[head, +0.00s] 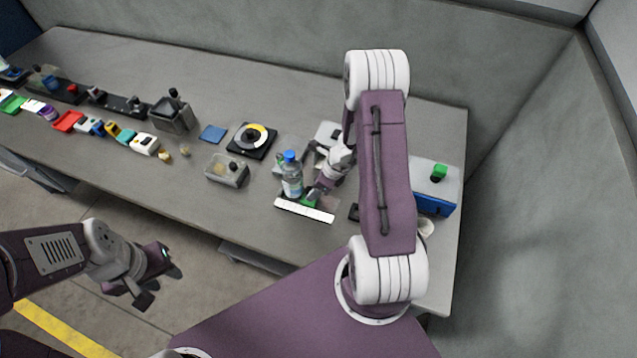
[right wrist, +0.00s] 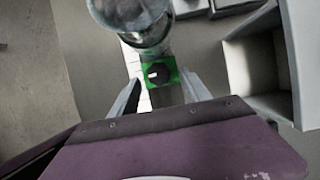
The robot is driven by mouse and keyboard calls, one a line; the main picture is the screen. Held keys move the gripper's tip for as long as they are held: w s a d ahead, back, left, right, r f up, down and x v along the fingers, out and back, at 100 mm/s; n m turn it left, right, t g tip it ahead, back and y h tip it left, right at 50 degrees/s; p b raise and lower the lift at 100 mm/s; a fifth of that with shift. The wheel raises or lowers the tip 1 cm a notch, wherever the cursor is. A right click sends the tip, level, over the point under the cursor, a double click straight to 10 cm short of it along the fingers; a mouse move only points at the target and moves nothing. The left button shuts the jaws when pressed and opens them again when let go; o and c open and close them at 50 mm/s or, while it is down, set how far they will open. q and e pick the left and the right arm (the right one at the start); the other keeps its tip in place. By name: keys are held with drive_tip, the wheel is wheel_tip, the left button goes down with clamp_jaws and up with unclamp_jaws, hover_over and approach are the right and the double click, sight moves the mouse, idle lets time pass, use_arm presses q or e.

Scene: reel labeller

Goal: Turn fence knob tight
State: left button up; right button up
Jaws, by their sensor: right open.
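The fence knob (right wrist: 158,75) is a black knob with a white mark on a green block in the right wrist view. The green block (head: 309,202) shows in the head view beside a white strip (head: 290,206). My right gripper (right wrist: 160,92) is open, with one finger on each side of the knob and block; contact cannot be told. In the head view my right gripper (head: 318,190) is partly hidden near the bottle. A clear bottle with a blue cap (head: 291,176) stands just beyond the knob. My left gripper (head: 158,281) is open and empty, away from the table.
A blue-and-white box with a green top button (head: 437,188) stands to the right. A clear container (head: 228,171), a black pad with a yellow-white disc (head: 251,139) and a blue square (head: 212,133) lie left of the bottle. Several small items line the table's left side.

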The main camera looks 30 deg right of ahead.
drive_tip(key=p+v, duration=0.2)
drive_tip(key=v, duration=0.5)
drive_tip(key=shift+r, duration=0.15)
drive_tip(key=shift+s, duration=0.1)
drive_tip(key=s+a+r+n+g+h+b, duration=0.1)
drive_tip(key=s+a+r+n+b, duration=0.1)
drive_tip(key=n, duration=1.2)
drive_tip(key=s+a+r+n+g+h+b, duration=0.1)
drive_tip(key=s+a+n+b, duration=0.3)
drive_tip(key=n, duration=0.9)
drive_tip(key=s+a+r, duration=0.1)
drive_tip(key=s+a, duration=0.2)
drive_tip(key=s, duration=0.1)
drive_tip(key=shift+a+n+h+b, duration=0.3)
drive_tip(key=shift+a+n+b, duration=0.05)
drive_tip(key=shift+n+b, duration=0.05)
drive_tip(key=shift+s, duration=0.15)
